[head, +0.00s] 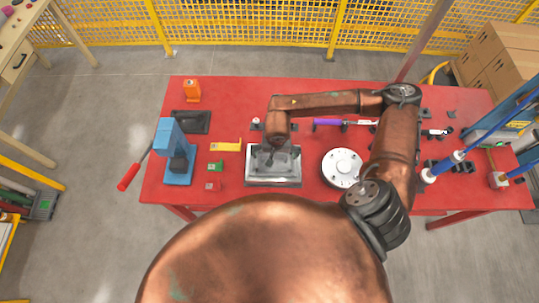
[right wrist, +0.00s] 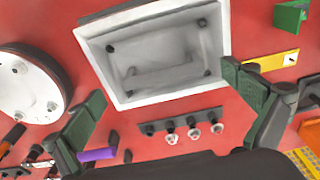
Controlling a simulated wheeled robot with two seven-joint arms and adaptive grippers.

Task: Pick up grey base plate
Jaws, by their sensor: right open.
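The grey base plate (head: 273,182) is a light-grey rectangle with a raised rim and a recessed middle. It lies on the red table near its front edge. In the right wrist view the plate (right wrist: 215,84) shows dark spots near the corners of its recess. My right gripper (head: 280,148) is above the plate and hides part of it in the head view. In the right wrist view its two green-padded fingers (right wrist: 163,84) are wide apart with nothing between them. The gap in height to the plate is hard to judge. My left gripper is not in view.
A white round disc (head: 342,167) lies to the plate's right. A dark strip with several screws (right wrist: 183,127) sits close to the plate. A blue press (head: 176,150), yellow bracket (head: 226,147) and green block (head: 216,166) stand left. A purple-handled tool (head: 327,122) lies behind.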

